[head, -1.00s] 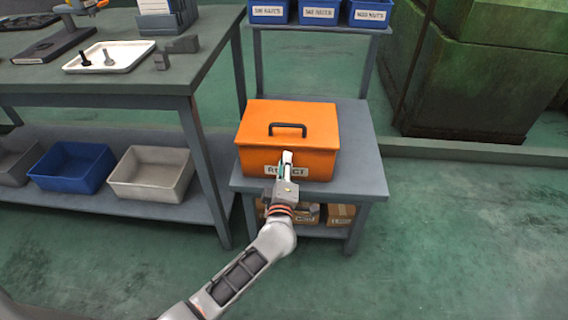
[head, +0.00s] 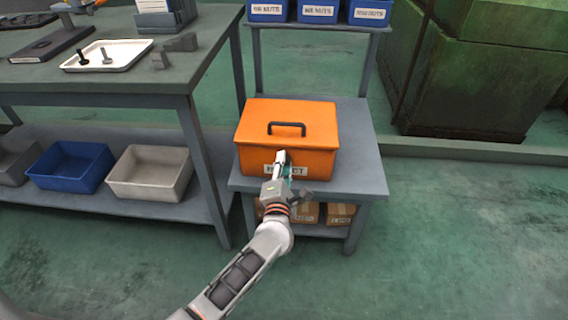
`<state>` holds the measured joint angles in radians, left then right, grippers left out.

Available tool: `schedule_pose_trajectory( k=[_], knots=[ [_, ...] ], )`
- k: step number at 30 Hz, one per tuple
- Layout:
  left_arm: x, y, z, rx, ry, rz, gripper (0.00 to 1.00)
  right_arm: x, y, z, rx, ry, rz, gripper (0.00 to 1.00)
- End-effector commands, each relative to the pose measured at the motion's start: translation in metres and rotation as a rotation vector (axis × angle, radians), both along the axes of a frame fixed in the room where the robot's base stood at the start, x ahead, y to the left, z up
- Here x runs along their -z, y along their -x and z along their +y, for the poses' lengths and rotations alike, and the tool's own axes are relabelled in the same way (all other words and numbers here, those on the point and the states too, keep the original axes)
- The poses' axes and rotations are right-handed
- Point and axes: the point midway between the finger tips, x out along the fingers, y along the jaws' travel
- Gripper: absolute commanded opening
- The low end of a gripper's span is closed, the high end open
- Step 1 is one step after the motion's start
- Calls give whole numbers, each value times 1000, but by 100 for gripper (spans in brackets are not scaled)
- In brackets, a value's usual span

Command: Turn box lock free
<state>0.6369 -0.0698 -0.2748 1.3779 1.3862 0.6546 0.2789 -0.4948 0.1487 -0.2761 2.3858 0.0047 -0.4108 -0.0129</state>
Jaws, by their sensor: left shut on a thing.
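An orange box (head: 300,118) with a dark handle on its lid stands on a small grey table. The lid is closed. A white label, partly covered, is on its front face. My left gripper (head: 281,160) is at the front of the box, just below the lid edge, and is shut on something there. It is rolled over to one side. The gripper hides the part it holds, so the box lock (head: 288,158) barely shows. My right gripper is not in view.
The grey table (head: 358,150) has free room to the right of the box. Blue nut bins (head: 318,12) stand on a shelf behind. A workbench (head: 150,85) with a white tray (head: 108,55) stands at the left. Cardboard boxes (head: 340,213) sit on the lower shelf.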

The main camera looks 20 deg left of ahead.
Motion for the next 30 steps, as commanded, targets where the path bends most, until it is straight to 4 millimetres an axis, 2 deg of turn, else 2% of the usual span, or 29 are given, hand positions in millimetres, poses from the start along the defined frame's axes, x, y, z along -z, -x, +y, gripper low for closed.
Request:
schedule_pose_trajectory(
  k=[19,20,21,30],
  knots=[
    [2,1,-2,3,50,-11,0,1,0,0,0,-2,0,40],
    [2,1,-2,3,49,-11,27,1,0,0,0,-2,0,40],
    [2,1,-2,3,49,-11,37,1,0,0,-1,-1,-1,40],
    [1,0,-1,1,47,-13,38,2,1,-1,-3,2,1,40]
  ],
)
